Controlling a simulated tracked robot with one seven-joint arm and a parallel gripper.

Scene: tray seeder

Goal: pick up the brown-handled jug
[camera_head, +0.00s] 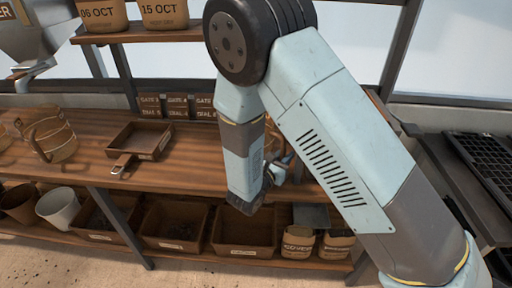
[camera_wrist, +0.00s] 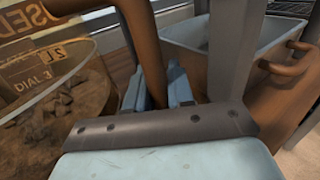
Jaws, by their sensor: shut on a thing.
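In the wrist view, a clear jug (camera_wrist: 50,115) with dark contents and printed lettering fills the left side. Its thick brown handle (camera_wrist: 145,45) runs down between the pale blue fingers of my gripper (camera_wrist: 158,88). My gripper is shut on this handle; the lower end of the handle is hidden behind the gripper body. In the head view my gripper (camera_head: 277,172) is at the bench's right part, mostly behind my arm. My arm hides the held jug there. I cannot tell whether the jug touches the bench.
A brown see-through vessel with a handle (camera_head: 52,140) stands on the bench (camera_head: 85,165) at left. A shallow wooden tray (camera_head: 140,142) lies beside it. Labelled boxes (camera_head: 178,105) line the back.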

